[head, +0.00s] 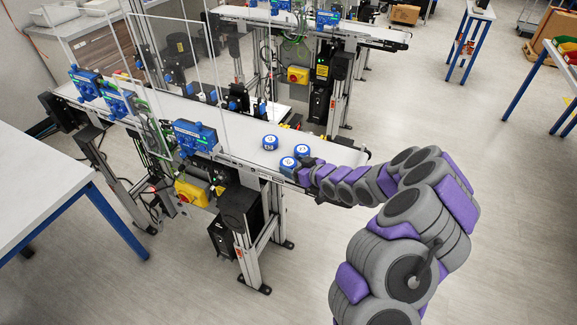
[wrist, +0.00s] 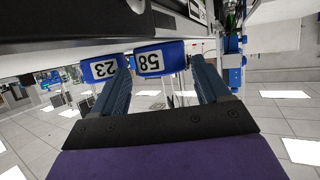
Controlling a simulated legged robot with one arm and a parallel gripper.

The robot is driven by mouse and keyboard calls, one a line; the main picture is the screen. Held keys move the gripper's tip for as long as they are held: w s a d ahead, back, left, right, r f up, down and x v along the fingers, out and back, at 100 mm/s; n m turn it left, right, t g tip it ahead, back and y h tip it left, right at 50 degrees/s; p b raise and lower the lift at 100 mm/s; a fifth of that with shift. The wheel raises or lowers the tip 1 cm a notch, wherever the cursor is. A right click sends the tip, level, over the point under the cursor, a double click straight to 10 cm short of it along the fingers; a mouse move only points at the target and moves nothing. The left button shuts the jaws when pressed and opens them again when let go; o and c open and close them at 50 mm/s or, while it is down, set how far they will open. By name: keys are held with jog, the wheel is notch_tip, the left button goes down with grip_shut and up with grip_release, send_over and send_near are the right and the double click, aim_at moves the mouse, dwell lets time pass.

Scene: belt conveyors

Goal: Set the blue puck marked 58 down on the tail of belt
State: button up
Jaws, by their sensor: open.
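The blue puck marked 58 (wrist: 148,62) shows upside down in the wrist view, between my gripper's (wrist: 160,75) two spread fingers and just beyond them. A second blue puck marked 23 (wrist: 104,69) sits beside it, partly behind the left finger. In the head view, three blue pucks with white tops stand on the near white belt (head: 343,154): one farther back (head: 270,142) and two close together (head: 288,164) (head: 303,151). Their numbers are too small to read there. My gripper (head: 304,173) is at the belt's near edge, right beside the close pair. It is open.
Blue sensor units (head: 197,135) and clear upright panels (head: 180,50) line the near conveyor to the left. A second conveyor (head: 360,33) stands behind. A white table (head: 35,185) is at the left.

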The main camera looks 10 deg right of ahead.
aim_at(291, 164)
jog(key=shift+x, duration=1.6)
jog(key=c, duration=0.9)
jog(key=shift+r, duration=0.15)
